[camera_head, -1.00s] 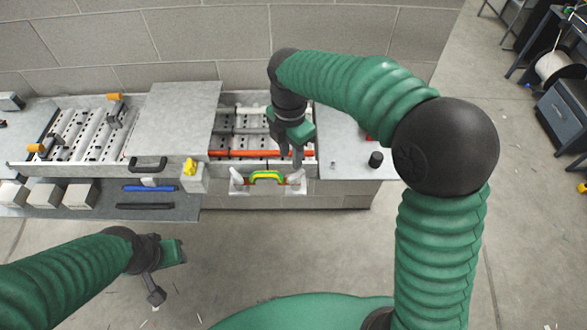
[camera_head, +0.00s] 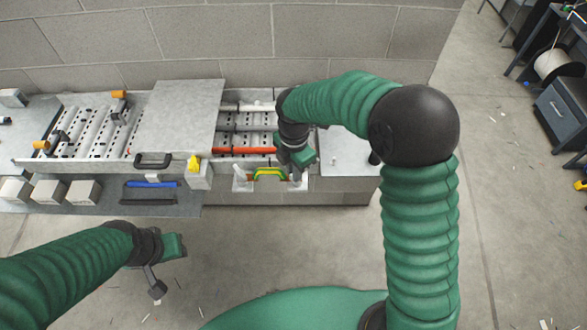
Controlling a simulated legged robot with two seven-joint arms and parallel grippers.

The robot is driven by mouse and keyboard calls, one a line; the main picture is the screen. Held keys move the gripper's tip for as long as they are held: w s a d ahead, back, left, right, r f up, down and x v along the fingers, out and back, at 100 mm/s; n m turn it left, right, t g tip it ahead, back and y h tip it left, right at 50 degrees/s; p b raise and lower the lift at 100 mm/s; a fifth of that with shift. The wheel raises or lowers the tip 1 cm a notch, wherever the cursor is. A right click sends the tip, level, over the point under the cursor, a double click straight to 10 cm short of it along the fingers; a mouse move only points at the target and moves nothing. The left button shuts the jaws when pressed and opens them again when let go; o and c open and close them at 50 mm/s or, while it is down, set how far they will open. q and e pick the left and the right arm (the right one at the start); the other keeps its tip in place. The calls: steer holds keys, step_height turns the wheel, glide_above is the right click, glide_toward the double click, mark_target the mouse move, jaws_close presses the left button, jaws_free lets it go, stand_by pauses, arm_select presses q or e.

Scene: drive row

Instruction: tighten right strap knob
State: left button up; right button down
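My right gripper (camera_head: 297,172) points down at the right end of a small pale tray (camera_head: 272,185) with a yellow-green handle (camera_head: 268,173). Its fingers cover the pale upright piece at that end, which may be the right strap knob; I cannot tell whether they touch it. The matching pale piece (camera_head: 240,177) stands at the tray's left end. The finger gap is too small to read. My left gripper (camera_head: 157,288) hangs over the floor at lower left, away from the bench, its opening unclear.
A red bar (camera_head: 243,150) and a white bar (camera_head: 245,107) cross the open bay behind the tray. A grey cover plate (camera_head: 178,115) lies left of it.

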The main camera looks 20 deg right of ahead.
steer(key=shift+w+d, duration=0.15)
steer(key=shift+d, duration=0.15)
arm_select(q)
steer(key=shift+s+d+r, duration=0.1)
steer(key=shift+d, duration=0.15)
